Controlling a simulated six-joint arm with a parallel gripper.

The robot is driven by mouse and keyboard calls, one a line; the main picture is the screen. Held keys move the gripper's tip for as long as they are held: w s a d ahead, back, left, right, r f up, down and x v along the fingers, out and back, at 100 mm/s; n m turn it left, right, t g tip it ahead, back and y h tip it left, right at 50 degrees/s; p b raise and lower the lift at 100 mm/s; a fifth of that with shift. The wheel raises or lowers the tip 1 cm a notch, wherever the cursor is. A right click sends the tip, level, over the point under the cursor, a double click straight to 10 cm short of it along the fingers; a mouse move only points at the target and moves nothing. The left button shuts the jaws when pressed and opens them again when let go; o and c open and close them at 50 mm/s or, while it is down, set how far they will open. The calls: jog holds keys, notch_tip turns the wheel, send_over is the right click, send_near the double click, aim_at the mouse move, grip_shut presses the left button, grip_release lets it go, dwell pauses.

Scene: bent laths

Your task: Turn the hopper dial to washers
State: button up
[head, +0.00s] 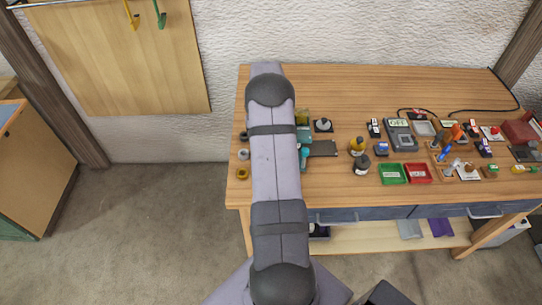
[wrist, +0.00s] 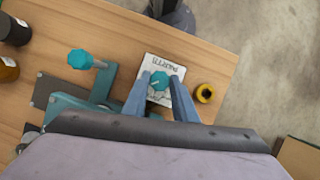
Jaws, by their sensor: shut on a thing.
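The hopper dial is a teal knob (wrist: 155,90) on a white plate (wrist: 152,66) in the wrist view. Lettering on the plate is upside down and too small to read surely. A pale mark shows on the knob's face. My gripper (wrist: 159,83) has a blue-grey finger on each side of the knob and is shut on it. The plate lies beside a teal machine (wrist: 95,92) with a second teal knob (wrist: 80,59) on a stem. In the head view the machine (head: 304,135) shows partly; my arm hides the dial and my gripper.
A yellow ring (wrist: 206,93) lies just right of the plate, near the bench edge. A green tray (head: 392,183), a red tray (head: 418,182) and several small items fill the bench's right part.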

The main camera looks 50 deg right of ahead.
dwell(0.4)
jog(key=o, duration=1)
jog(key=shift+w+d+r+b, duration=0.15)
jog(key=shift+w+r+b, duration=0.1)
jog(key=shift+r+b, duration=0.2)
jog(key=shift+b+v, duration=0.85)
jog(key=shift+v, duration=2.35)
jog(key=shift+s, duration=0.15)
